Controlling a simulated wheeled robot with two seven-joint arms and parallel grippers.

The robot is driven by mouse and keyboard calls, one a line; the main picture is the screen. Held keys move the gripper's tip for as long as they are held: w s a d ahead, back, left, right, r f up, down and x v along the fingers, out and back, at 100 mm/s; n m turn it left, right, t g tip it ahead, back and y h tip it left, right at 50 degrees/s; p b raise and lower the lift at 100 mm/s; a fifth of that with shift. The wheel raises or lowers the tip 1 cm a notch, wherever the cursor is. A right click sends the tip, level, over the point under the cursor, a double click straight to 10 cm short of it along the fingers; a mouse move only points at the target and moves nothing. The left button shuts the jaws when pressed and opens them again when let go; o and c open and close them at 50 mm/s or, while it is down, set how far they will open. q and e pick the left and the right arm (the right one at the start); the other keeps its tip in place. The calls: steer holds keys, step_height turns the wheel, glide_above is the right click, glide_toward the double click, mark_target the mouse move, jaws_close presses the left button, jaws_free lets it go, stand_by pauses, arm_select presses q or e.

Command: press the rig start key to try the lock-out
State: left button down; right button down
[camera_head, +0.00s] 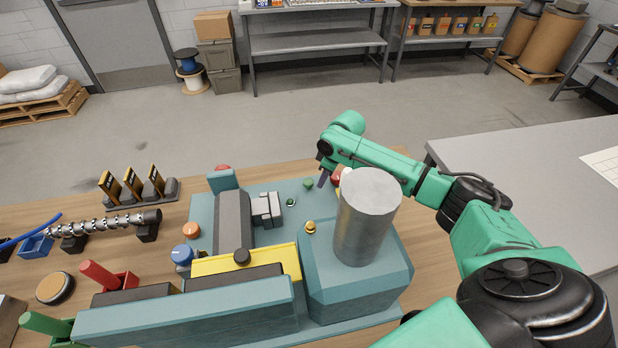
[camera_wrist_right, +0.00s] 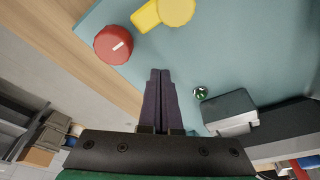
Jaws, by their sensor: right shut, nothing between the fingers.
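The teal rig (camera_head: 272,190) stands on the wooden bench. On its deck are a green round button (camera_head: 308,183) and a smaller dark green one (camera_head: 290,202); I cannot tell for certain which is the start key. The small one also shows in the right wrist view (camera_wrist_right: 200,93). My right gripper (camera_head: 322,181) is shut and empty, pointing down just right of the green button. In the right wrist view, its closed fingers (camera_wrist_right: 160,74) lie between a red knob with a white mark (camera_wrist_right: 113,44) and the small button. Contact cannot be told. My left gripper is out of view.
A grey metal cylinder (camera_head: 366,218) stands on the rig's right block, close to my right arm. A yellow bar (camera_head: 218,266) and grey housing (camera_head: 233,220) lie left of it. Yellow parts (camera_wrist_right: 165,12) sit beside the red knob. A grey table (camera_head: 520,160) is at right.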

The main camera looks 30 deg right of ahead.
steer(key=shift+w, duration=0.1)
steer(key=b+v, duration=0.3)
steer(key=v, duration=1.1)
steer(key=shift+s+r, duration=0.2)
steer(key=shift+r, duration=0.05)
